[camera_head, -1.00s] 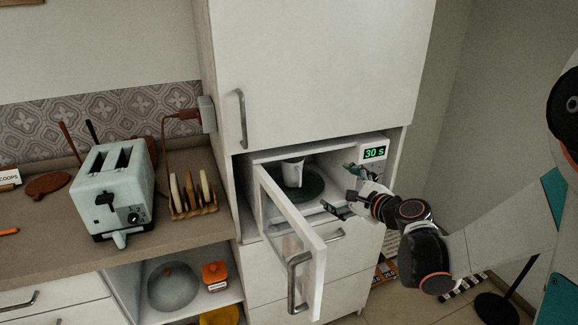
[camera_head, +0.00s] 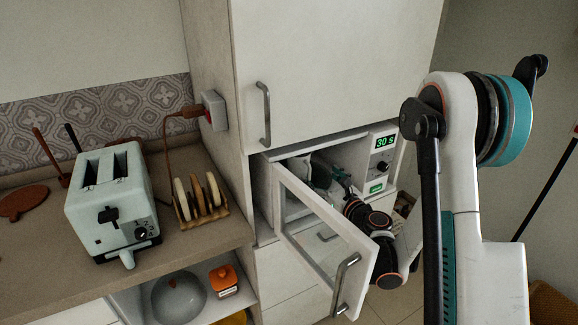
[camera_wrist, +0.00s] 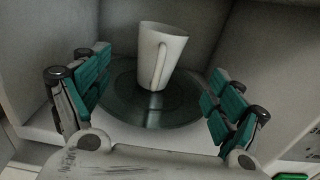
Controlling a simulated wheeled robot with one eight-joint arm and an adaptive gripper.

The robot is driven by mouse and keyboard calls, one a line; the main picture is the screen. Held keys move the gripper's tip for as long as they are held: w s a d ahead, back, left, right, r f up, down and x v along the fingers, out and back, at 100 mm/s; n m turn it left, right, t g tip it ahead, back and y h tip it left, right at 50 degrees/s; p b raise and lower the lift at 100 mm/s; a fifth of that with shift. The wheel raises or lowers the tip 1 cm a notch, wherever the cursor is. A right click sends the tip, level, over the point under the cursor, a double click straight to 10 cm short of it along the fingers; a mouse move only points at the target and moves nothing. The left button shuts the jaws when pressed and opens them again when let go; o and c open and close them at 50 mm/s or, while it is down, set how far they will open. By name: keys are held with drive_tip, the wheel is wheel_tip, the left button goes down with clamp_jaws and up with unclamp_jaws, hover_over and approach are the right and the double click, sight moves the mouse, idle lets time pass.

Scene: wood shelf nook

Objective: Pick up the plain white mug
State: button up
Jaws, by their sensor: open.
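The plain white mug (camera_wrist: 172,50) stands upright on the dark round turntable (camera_wrist: 120,103) inside the microwave, with its handle facing my wrist camera. In the head view the mug (camera_head: 299,168) is partly hidden by my gripper and the door. My gripper (camera_wrist: 160,84) is open, its teal-padded fingers spread to the left and right of the mug and nearer the camera. No finger visibly touches it. In the head view my gripper (camera_head: 328,176) reaches into the microwave opening.
The microwave door (camera_head: 318,228) hangs open to the left of my arm, close to it. The control panel (camera_head: 381,160) with a green "30 s" display is at the right of the opening.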

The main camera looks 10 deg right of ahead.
sight(304, 164)
drive_tip(key=x, duration=0.7)
drive_tip(key=shift+w+f, duration=0.1)
drive_tip(key=shift+w, duration=0.15)
drive_tip(key=b+x, duration=0.1)
drive_tip(key=x, duration=0.4)
drive_tip(key=shift+f+b, duration=0.2)
drive_tip(key=shift+b, duration=0.2)
drive_tip(key=shift+w+a+r, duration=0.1)
drive_tip(key=shift+w+a, duration=0.05)
drive_tip(key=shift+w, duration=0.3)
drive_tip(key=c, duration=1.8)
drive_tip(key=shift+r, duration=0.2)
